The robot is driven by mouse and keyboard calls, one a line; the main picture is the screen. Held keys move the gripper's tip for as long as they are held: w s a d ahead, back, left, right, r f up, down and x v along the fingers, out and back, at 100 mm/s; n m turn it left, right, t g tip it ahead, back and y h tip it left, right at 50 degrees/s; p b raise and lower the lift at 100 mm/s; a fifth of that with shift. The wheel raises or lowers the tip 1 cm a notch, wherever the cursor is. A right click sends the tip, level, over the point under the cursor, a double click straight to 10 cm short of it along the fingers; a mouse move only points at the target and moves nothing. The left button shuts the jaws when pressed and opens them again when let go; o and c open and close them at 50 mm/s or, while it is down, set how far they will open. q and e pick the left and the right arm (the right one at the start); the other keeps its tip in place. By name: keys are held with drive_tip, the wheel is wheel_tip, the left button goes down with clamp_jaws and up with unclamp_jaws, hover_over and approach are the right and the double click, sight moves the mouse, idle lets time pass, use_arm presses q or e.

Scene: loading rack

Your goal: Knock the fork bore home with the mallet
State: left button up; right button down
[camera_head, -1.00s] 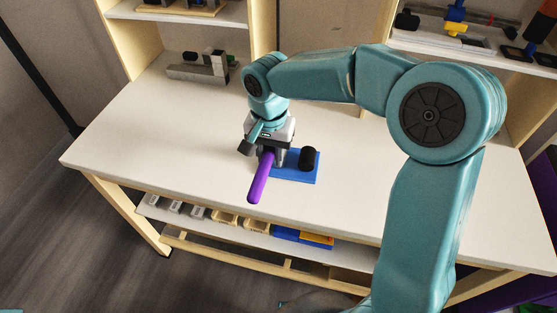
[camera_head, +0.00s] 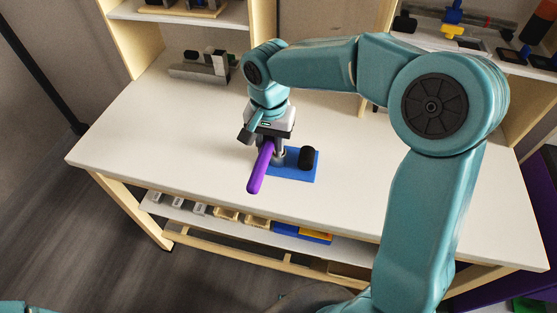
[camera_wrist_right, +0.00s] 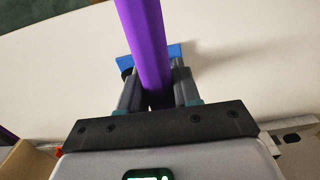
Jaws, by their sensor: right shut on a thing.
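The purple handle (camera_head: 260,172), which I take to be the mallet's, is held by my right gripper (camera_head: 272,156) and points to the table's front edge. It also shows in the right wrist view (camera_wrist_right: 145,40), where it runs between the two fingers (camera_wrist_right: 160,100). I cannot make out the mallet's head. A blue plate (camera_head: 303,175) lies on the table beside and partly behind the gripper. A black cylinder (camera_head: 307,157) stands out on the plate; I cannot tell whether it is the fork bore part. The gripper hides the plate's left part. My left gripper is not in view.
The white table (camera_head: 130,140) is clear to the left and right of the plate. A grey metal fixture (camera_head: 203,68) stands at the back left. Shelves hold parts at the back right, and bins (camera_head: 228,214) sit on a shelf below the front edge.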

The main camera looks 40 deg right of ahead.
wheel_tip(320, 180, down, 5)
drive_tip(key=b, duration=0.3)
drive_tip(key=shift+r, duration=0.1)
drive_tip(key=shift+r+p, duration=2)
drive_tip(key=shift+r, duration=0.6)
